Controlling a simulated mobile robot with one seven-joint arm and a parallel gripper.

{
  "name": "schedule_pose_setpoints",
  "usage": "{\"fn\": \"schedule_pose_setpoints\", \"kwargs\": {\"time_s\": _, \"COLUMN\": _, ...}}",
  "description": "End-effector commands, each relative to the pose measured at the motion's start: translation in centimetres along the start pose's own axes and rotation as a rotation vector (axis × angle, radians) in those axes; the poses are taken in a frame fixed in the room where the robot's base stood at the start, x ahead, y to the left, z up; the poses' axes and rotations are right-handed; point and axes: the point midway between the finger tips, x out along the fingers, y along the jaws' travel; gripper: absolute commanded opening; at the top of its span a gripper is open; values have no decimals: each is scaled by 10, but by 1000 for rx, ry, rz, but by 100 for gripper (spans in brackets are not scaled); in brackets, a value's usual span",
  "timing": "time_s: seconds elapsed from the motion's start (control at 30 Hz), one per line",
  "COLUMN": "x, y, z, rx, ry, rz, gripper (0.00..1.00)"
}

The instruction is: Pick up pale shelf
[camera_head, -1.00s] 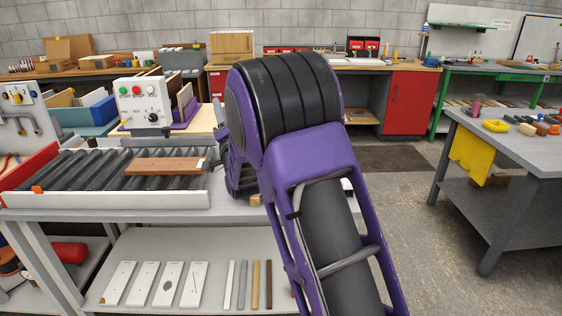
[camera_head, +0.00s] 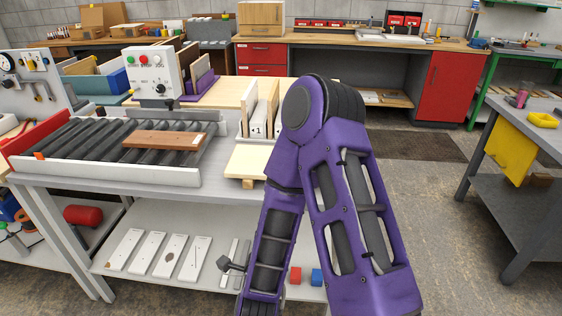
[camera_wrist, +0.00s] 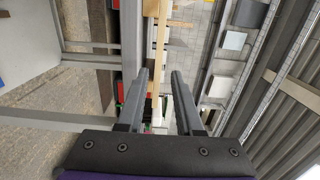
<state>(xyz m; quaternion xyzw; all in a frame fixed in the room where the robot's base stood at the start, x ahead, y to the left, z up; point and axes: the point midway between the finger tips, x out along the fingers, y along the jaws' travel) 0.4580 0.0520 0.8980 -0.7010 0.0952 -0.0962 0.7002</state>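A pale wooden board (camera_head: 251,161) lies flat at the right end of the grey workbench, partly behind my purple arm. More pale boards stand on edge in a rack (camera_head: 262,118) just behind it. Which of these is the pale shelf, I cannot tell. My gripper (camera_wrist: 163,72) shows in the wrist view with its two grey fingers apart and nothing held between them. A pale wooden strip (camera_wrist: 158,45) shows beyond the fingertips. In the head view my forearm reaches down in front of the bench, and the gripper is not clearly visible.
A reddish-brown board (camera_head: 164,140) lies on the roller conveyor (camera_head: 82,142). A white control box (camera_head: 151,76) stands behind it. Floor is open at right.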

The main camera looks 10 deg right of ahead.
Motion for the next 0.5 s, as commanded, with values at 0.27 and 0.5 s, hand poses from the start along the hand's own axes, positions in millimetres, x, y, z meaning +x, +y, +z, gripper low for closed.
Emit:
{"fn": "schedule_pose_setpoints", "kwargs": {"time_s": 0.27, "x": 2, "y": 12, "z": 1, "rx": -5, "ry": -3, "rz": 27, "gripper": 35}}
{"fn": "schedule_pose_setpoints", "kwargs": {"time_s": 0.5, "x": 10, "y": 14, "z": 2, "rx": -6, "ry": -8, "rz": 32, "gripper": 35}}
